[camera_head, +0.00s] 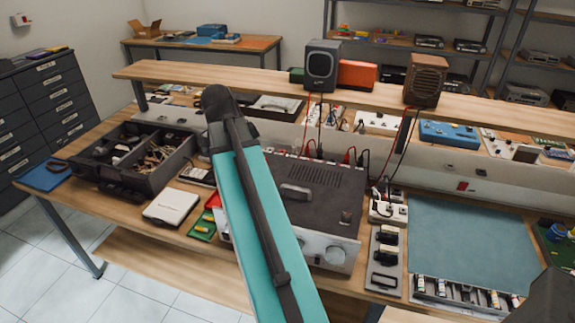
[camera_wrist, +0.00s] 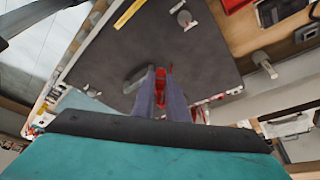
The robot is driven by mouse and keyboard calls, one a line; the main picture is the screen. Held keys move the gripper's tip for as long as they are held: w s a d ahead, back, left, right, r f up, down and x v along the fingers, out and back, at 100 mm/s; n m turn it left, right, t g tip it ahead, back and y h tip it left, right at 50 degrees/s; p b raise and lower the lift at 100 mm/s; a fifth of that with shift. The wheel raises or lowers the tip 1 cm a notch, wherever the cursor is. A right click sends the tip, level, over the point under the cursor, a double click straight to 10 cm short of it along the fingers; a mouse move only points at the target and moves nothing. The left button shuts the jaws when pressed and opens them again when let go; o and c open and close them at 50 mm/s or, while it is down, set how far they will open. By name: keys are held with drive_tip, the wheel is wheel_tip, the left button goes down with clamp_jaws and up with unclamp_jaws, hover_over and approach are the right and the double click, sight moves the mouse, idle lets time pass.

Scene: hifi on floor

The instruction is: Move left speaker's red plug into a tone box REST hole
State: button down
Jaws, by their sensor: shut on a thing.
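In the wrist view my gripper (camera_wrist: 161,72) is shut on a small red plug (camera_wrist: 161,88), which shows between its two grey fingers. The dark top of the amplifier (camera_wrist: 150,40) lies behind the fingers; whether the plug touches anything I cannot tell. In the head view the arm covers the gripper. The left speaker (camera_head: 321,68), dark grey, stands on the raised shelf, with leads running down behind the amplifier (camera_head: 322,180). A small white box (camera_head: 388,210) right of the amplifier may be the tone box; its holes are too small to make out.
The right speaker (camera_head: 425,82), brown, stands on the shelf (camera_head: 250,80). Several red and black leads rise behind the amplifier. An open dark case (camera_head: 170,165) stands left of it, with a white box (camera_head: 171,207) nearby. A blue-green mat (camera_head: 470,240) at right is mostly clear.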

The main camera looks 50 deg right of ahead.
drive_tip(key=w+a+f+n+t+y+b, duration=0.1)
drive_tip(key=w+a+n+t, duration=0.1)
drive_tip(key=w+a+n, duration=0.5)
drive_tip(key=w+a+f+n+t+y+b, duration=0.1)
drive_tip(key=w+a+n, duration=0.7)
drive_tip(key=a, duration=0.8)
drive_tip(key=w+a+f+n+t+y+b, duration=0.2)
drive_tip(key=w+a+n, duration=0.5)
drive_tip(key=a, duration=0.5)
drive_tip(key=shift+w+f+n+t+b, duration=0.25)
drive_tip(key=shift+f+n+t+b, duration=0.1)
drive_tip(key=shift+n+t, duration=0.4)
drive_tip(key=shift+s, duration=0.15)
